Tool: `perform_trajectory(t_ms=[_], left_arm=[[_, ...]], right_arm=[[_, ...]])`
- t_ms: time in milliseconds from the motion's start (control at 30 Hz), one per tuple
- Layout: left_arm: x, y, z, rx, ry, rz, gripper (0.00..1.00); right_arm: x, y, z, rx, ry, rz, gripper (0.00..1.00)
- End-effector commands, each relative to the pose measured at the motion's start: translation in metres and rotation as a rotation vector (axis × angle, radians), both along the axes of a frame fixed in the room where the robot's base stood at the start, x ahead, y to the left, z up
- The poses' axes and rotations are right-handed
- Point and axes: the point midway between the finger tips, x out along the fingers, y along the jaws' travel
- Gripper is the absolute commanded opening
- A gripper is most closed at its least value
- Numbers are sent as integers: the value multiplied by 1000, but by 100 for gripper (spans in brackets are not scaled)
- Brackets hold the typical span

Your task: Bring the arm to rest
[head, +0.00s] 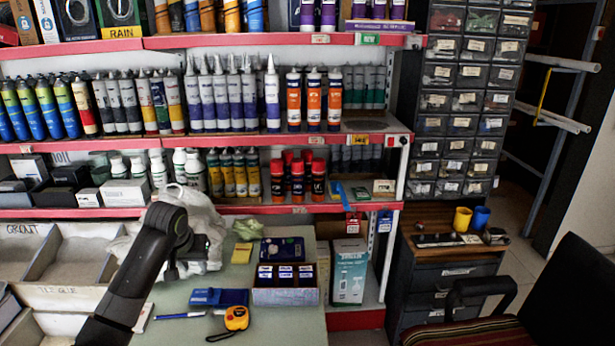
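My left arm (142,258) comes in from the lower left, and its black links rise over the left part of the green table. My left gripper (172,272) is at the end of the bent wrist, in front of a crumpled white plastic bag (206,222). The gripper is small and dark here, and I cannot tell whether its fingers are open or shut. I see nothing clearly held in it. My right arm and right gripper are not in view.
The green table (275,325) holds a yellow tape measure (236,318), a blue pouch (219,297) and a partitioned box (285,286). White bins (72,256) stand left. Shelves of tubes (230,142) stand behind. A black chair (573,295) and drawer cabinet (447,272) are at right.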

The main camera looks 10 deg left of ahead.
Motion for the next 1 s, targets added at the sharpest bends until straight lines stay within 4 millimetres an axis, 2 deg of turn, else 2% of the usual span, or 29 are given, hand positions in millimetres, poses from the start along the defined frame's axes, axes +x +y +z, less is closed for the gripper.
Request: perform_trajectory(t_ms=[167,267,400,600,800,1000], left_arm=[[-25,-11,-34,16,21,-38,33],[-55,-23,-66,33,35,-77,33],[-106,-41,-107,52,53,-132,33],[-185,-64,-143,67,65,-185,33],[-265,-83,-157,79,71,-205,33],[-325,-92,-152,97,74,-200,33]], right_arm=[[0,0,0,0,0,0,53],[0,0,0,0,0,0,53],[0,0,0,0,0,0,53],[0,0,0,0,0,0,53],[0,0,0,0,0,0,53],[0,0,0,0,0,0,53]])
